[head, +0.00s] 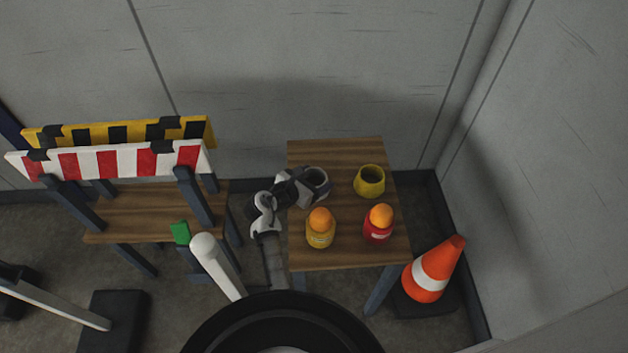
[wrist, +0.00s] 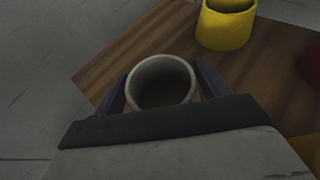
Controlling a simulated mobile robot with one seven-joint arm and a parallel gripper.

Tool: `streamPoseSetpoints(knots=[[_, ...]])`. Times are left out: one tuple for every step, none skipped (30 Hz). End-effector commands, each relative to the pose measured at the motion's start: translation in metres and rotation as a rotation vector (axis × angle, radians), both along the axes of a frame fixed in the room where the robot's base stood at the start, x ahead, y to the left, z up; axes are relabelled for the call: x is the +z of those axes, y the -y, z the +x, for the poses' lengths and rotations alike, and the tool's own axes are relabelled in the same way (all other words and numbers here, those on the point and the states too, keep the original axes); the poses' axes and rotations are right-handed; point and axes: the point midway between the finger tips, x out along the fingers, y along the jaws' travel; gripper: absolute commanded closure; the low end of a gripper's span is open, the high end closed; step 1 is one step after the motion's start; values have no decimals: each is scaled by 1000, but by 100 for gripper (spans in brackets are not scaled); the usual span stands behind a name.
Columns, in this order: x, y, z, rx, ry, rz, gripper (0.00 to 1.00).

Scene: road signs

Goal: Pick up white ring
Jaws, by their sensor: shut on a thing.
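The white ring (wrist: 162,66) is a short hollow cylinder with a dark inside, near the left back of the small wooden table. It also shows in the head view (head: 316,178), partly covered by my gripper. My gripper (wrist: 160,92) is shut on the white ring, with one dark finger on each side of its outer wall. In the head view my gripper (head: 305,184) reaches over the table's left edge. I cannot tell whether the ring touches the table top.
On the wooden table (head: 345,255) stand a yellow ring (head: 369,183), a yellow cup-like piece (head: 320,233) and a red one (head: 378,232), both topped with orange balls (head: 321,217). An orange cone (head: 434,270) stands right. A striped barrier bench (head: 150,200) is left. Walls close the back and right.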

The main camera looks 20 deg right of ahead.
Motion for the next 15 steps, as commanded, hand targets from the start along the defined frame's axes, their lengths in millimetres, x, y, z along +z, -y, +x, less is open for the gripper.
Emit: streamPoseSetpoints(knots=[[1, 0, 0, 0, 1, 0, 47], [2, 0, 0, 0, 1, 0, 47], [4, 0, 0, -1, 2, 0, 47], [6, 0, 0, 0, 4, 0, 47], [9, 0, 1, 0, 4, 0, 47], [12, 0, 1, -1, 3, 0, 47], [16, 0, 1, -1, 3, 0, 47], [20, 0, 1, -1, 5, 1, 47], [27, 0, 1, 0, 6, 0, 47], [32, 0, 1, 0, 5, 0, 47], [39, 0, 1, 0, 7, 0, 47], [48, 0, 1, 0, 7, 0, 47], [56, 0, 1, 0, 9, 1, 47], [64, -1, 1, 0, 8, 2, 47], [77, 0, 1, 0, 10, 1, 47]])
